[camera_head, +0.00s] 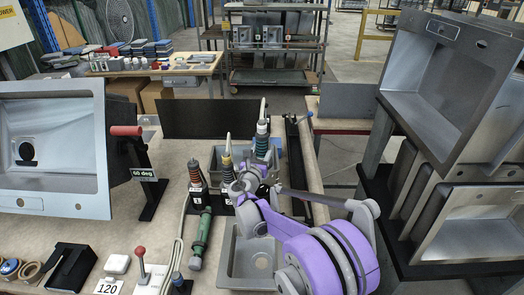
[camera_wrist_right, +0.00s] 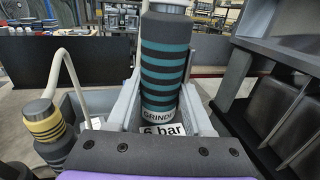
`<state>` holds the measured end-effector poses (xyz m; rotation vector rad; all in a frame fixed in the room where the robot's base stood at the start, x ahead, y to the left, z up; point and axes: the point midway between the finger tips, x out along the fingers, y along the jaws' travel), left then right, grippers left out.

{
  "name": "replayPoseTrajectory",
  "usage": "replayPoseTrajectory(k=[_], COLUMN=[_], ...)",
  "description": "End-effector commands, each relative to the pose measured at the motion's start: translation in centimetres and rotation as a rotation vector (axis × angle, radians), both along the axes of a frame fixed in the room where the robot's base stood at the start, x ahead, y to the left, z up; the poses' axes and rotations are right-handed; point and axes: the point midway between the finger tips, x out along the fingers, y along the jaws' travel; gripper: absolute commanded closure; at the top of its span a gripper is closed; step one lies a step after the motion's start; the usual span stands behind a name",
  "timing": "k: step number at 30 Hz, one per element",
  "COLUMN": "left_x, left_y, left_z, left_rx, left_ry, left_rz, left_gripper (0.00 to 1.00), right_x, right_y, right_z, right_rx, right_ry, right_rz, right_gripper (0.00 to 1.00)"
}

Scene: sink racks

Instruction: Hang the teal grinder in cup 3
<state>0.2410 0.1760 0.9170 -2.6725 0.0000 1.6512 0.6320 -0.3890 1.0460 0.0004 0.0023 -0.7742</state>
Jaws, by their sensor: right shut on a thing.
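The teal grinder (camera_head: 262,138) is black with teal bands and stands upright in the head view. In the right wrist view the grinder (camera_wrist_right: 165,62) fills the middle, with a white "GRINDER" label at its lower end. My right gripper (camera_head: 260,163) is shut on its lower part, one finger on each side. A row of black numbered cups (camera_head: 197,190) stands left of the gripper. The gripper and arm cover the right end of the row, so I cannot tell whether the grinder's base is in cup 3. My left gripper is not in view.
An orange-banded tool (camera_head: 196,173) and a yellow-banded tool (camera_head: 227,164) stand upright in cups to the left. A green tool (camera_head: 201,238) lies in front of them. A grey sink basin (camera_head: 240,262) is below my arm. Stacked sinks (camera_head: 440,85) stand at right.

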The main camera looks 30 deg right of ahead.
Motion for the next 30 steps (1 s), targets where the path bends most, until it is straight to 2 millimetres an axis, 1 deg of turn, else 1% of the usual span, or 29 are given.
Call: replayPoseTrajectory(k=[5, 11, 30], left_x=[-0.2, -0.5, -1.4], left_y=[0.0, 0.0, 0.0], left_z=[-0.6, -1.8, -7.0], left_rx=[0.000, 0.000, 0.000], left_ry=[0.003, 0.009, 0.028], left_rz=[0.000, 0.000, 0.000], left_gripper=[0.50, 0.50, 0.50], right_x=[0.0, -0.1, -0.1], right_y=[0.0, 0.0, 0.0], right_z=[-0.5, -2.1, -9.0], right_rx=[-0.002, -0.001, -0.001], right_ry=[0.001, 0.001, 0.001], right_rz=[0.000, 0.000, 0.000], right_gripper=[1.00, 1.00, 1.00])
